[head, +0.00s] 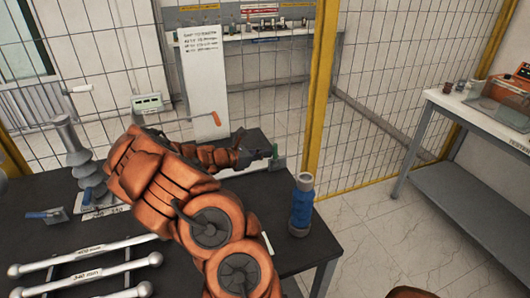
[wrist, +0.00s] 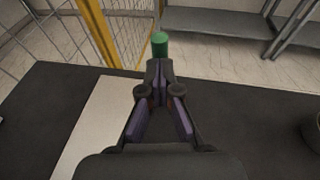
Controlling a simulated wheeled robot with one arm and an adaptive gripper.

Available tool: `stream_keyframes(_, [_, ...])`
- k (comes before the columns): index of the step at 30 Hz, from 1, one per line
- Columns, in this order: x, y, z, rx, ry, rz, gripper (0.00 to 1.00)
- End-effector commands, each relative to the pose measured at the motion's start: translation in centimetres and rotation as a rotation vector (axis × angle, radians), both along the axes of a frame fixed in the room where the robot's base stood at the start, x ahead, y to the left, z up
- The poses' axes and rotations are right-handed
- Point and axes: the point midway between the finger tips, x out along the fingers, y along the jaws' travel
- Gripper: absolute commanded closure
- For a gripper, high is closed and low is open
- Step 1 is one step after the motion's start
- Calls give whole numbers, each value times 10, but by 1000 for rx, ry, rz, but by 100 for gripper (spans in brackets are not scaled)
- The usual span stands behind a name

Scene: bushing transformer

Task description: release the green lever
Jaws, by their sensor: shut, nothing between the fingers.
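The green lever (wrist: 160,42) shows in the wrist view as a short upright green cylinder just beyond my fingertips. In the head view a small green piece (head: 279,164) shows at the far right edge of the dark table, beside the end of my arm. My gripper (wrist: 158,70) is shut with nothing between its fingers. Its tips point at the lever's lower part, which they partly hide. I cannot tell whether they touch it. In the head view my gripper (head: 268,154) is small and partly hidden by my arm.
A blue bottle (head: 302,205) stands at the table's right edge. Grey insulators (head: 75,150), a blue-handled tool (head: 48,215) and several white rods (head: 85,253) are on the left of the table (head: 180,270). A wire fence with a yellow post (head: 322,80) stands behind. A side bench (head: 470,115) is at right.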

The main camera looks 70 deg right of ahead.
Motion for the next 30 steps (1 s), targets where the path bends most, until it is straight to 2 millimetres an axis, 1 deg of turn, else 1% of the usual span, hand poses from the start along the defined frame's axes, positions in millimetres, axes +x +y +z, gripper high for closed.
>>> stream_keyframes(11, [0, -1, 0, 2, -3, 0, 100])
stream_keyframes(21, [-11, -11, 4, 59, -66, -4, 100])
stream_keyframes(30, [-13, -12, 5, 60, -64, -6, 100])
